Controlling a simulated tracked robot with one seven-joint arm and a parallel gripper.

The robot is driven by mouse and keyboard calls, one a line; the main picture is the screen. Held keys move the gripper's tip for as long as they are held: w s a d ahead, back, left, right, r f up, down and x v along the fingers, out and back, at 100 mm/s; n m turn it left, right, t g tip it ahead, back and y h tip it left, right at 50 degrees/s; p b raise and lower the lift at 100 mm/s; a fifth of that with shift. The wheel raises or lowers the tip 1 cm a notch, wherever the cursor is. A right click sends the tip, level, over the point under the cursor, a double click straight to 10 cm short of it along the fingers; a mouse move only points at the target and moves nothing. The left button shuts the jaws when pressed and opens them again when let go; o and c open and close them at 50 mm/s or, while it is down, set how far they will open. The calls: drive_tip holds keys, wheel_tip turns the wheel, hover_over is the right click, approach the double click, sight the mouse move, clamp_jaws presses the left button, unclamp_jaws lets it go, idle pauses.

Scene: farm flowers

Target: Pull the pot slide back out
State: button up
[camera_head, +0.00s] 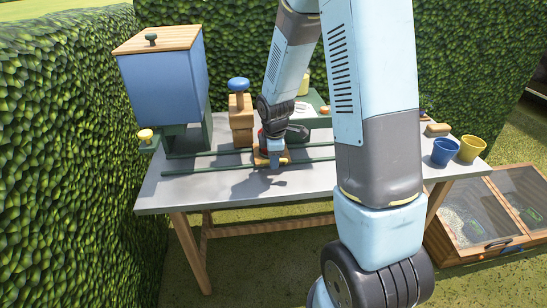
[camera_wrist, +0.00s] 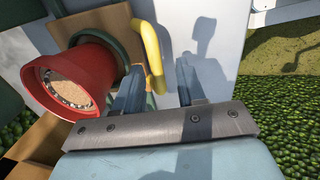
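The pot slide (camera_head: 262,160) is a small wooden plate on the green rails along the grey table, near the middle of the head view. In the wrist view its wooden plate (camera_wrist: 68,50) carries a red pot (camera_wrist: 68,82) with brown filling, held in a green ring. A yellow handle (camera_wrist: 152,55) stands up beside the pot. My gripper (camera_wrist: 158,82) is open, with its two blue fingers apart and the lower handle between them, closer to the left finger. I cannot tell whether they touch. In the head view, my gripper (camera_head: 274,158) is over the slide and hides most of it.
A blue hopper (camera_head: 165,85) with a wooden lid stands over the rails' left end, with a yellow knob (camera_head: 145,135) beside it. A wooden post with a blue knob (camera_head: 239,85) stands behind the rails. Blue (camera_head: 444,152) and yellow (camera_head: 470,149) pots stand at the right. The front tabletop is clear.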

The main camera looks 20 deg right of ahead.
drive_tip(key=shift+w+r, duration=0.1)
drive_tip(key=shift+r, duration=0.55)
wheel_tip(320, 180, up, 12)
drive_tip(key=s, duration=0.2)
drive_tip(key=shift+s+a, duration=0.2)
drive_tip(key=shift+s, duration=0.05)
drive_tip(key=shift+a+r, duration=0.1)
drive_tip(key=w+a+f+h, duration=0.1)
drive_tip(key=a+h, duration=0.3)
drive_tip(key=a, duration=0.3)
drive_tip(key=shift+m+g, duration=0.3)
drive_tip(key=x, duration=1.3)
drive_tip(key=shift+w+d+f, duration=0.15)
drive_tip(key=shift+d+f, duration=0.05)
drive_tip(key=shift+d, duration=0.3)
drive_tip(key=shift+c, duration=0.3)
clamp_jaws()
